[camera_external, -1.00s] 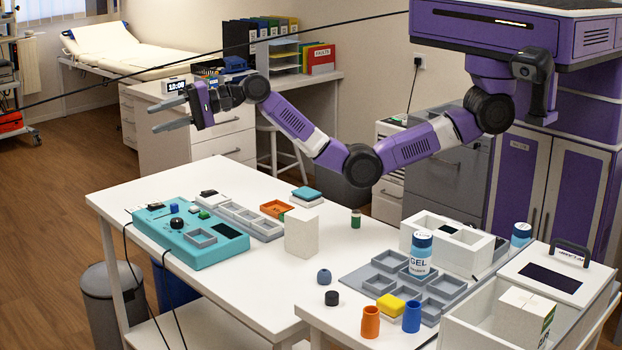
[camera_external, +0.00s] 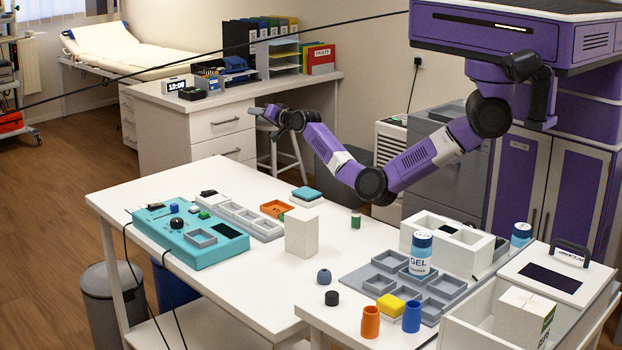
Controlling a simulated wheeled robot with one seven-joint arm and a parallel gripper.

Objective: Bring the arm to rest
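My gripper (camera_external: 262,112) is in the air above and behind the white table (camera_external: 152,179), in front of the desk with drawers. It is seen nearly edge-on and small, so the gap between its fingers cannot be made out. No object shows at its fingertips. My purple and grey arm reaches left from my body at the upper right. Its elbow hangs low, above the back right of the table.
A teal test box (camera_external: 187,250), a grey compartment tray (camera_external: 250,222) and a white block (camera_external: 302,233) stand on the table. A GEL bottle (camera_external: 420,256) stands on a grey organizer (camera_external: 372,275) at right. A stool (camera_external: 292,160) is behind the arm.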

